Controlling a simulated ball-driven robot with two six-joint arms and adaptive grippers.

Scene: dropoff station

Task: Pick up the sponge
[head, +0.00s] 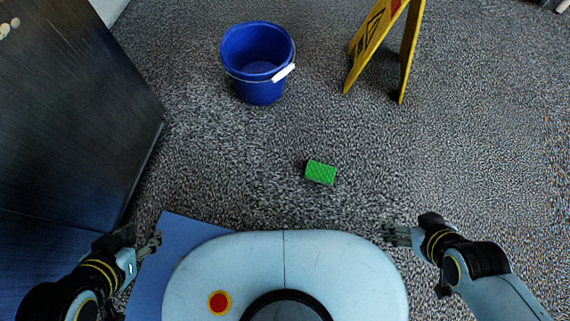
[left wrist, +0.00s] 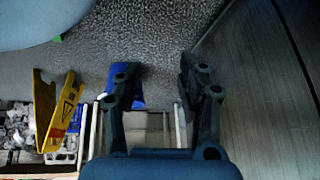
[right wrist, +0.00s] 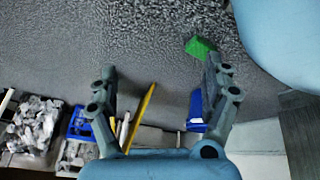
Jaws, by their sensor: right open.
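A green sponge (head: 320,172) lies on the grey speckled floor, in front of my body in the head view. It also shows in the right wrist view (right wrist: 200,46), near the tip of the right-hand finger there, and a sliver of green shows in the left wrist view at my body's edge. My right gripper (head: 392,235) is open and empty, to the right of the sponge and nearer my body. My left gripper (head: 152,245) is open and empty, at the lower left, well apart from the sponge.
A blue bucket (head: 258,88) with a white-gripped handle stands beyond the sponge. A yellow warning sign (head: 372,40) stands at the back right. A dark cabinet (head: 75,110) fills the left side, and a blue mat (head: 185,240) lies beside my body. The floor around the sponge is clear.

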